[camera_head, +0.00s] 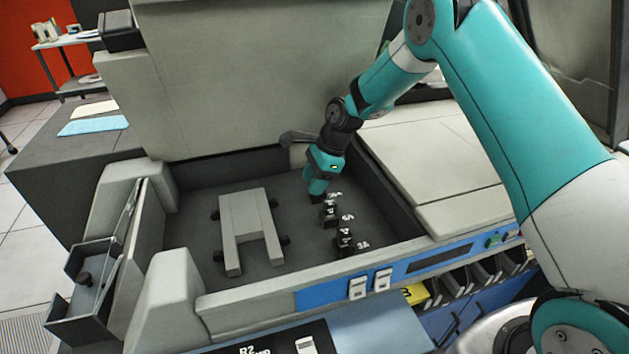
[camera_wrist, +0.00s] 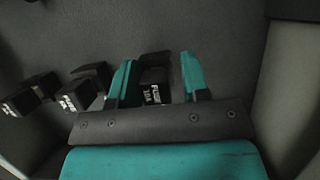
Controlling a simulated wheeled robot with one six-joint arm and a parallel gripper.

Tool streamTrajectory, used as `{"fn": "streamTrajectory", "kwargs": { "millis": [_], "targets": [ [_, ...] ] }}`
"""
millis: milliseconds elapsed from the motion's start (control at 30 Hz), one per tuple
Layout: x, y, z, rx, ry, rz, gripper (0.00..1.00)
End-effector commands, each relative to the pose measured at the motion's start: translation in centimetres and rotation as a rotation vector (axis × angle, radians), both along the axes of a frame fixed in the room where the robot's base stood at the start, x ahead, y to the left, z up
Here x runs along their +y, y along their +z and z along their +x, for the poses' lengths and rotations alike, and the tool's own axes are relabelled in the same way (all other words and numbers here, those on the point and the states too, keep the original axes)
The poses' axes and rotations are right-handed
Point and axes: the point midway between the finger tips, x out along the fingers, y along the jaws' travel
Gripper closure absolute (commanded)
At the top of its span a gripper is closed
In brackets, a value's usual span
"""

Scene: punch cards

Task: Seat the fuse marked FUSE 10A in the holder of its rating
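In the head view my gripper (camera_head: 318,192) points down into the machine's recessed bay, at the far end of a row of small black holders (camera_head: 343,242) with white number labels, too small to read surely. In the wrist view my gripper (camera_wrist: 158,82) is open, its two teal fingers on either side of a black block (camera_wrist: 154,76) with a white label. A gap shows between this block and the right finger; I cannot tell whether the left finger touches it. More black blocks (camera_wrist: 85,90) stand to the left.
An open side tray (camera_head: 88,300) at the left holds a small dark knob-like piece (camera_head: 85,279). Bay walls (camera_head: 385,190) rise close to the right of my gripper.

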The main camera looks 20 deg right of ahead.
Motion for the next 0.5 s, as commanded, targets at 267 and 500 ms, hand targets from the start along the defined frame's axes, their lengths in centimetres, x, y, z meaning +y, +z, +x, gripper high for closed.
{"fn": "streamTrajectory", "kwargs": {
  "millis": [267, 500],
  "targets": [
    [-0.2, -0.8, -1.1, 0.040, 0.002, -0.006, 0.43],
    [-1.6, 3.3, -0.6, 0.018, -0.001, -0.003, 0.43]
  ]
}}
